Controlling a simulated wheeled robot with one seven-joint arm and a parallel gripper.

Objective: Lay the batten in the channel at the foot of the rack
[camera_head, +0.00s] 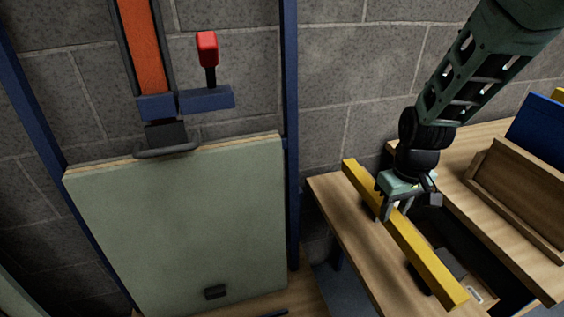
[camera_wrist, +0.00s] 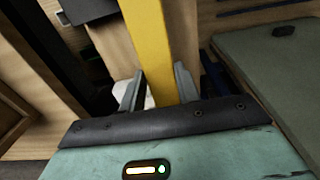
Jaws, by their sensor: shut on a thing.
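The batten (camera_head: 427,260) is a long yellow bar, lying diagonally over the wooden bench at the right. My gripper (camera_head: 396,207) is shut on it, nearer its far end, with a finger on each side. In the wrist view the batten (camera_wrist: 148,40) runs up between the two fingertips (camera_wrist: 160,88). Dark blocks show under it; I cannot tell whether it rests on them or hangs just above. The rack has blue posts (camera_head: 291,130) and stands to the left. The channel at its foot cannot be made out; the lower edge is cut off by the frame.
A large grey-green panel (camera_head: 180,215) leans in the rack, under an orange upright (camera_head: 143,45) and a red-handled clamp (camera_head: 207,48). The bench (camera_head: 345,225) has a dark open recess at right, beside a wooden tray (camera_head: 515,195) and a blue panel (camera_head: 540,130).

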